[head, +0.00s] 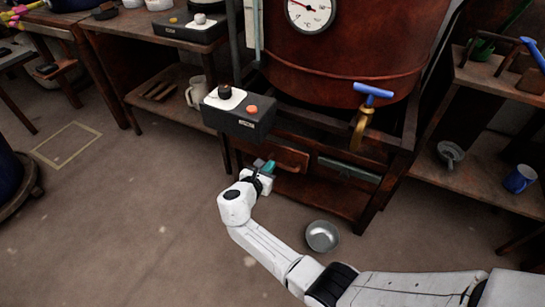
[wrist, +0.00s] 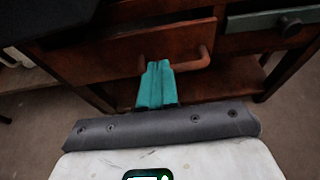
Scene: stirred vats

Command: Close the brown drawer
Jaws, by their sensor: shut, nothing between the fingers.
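The brown drawer (head: 291,158) is in the frame under the big rust-red vat, left of a green drawer. My gripper (head: 268,165) is at the left part of the drawer front.
The green drawer (head: 348,169) is to the right. A black control box (head: 238,112) juts out above the brown drawer. A blue-handled tap (head: 366,108) hangs to the right, and a metal bowl (head: 322,236) is on the floor below. The floor at left is mostly clear.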

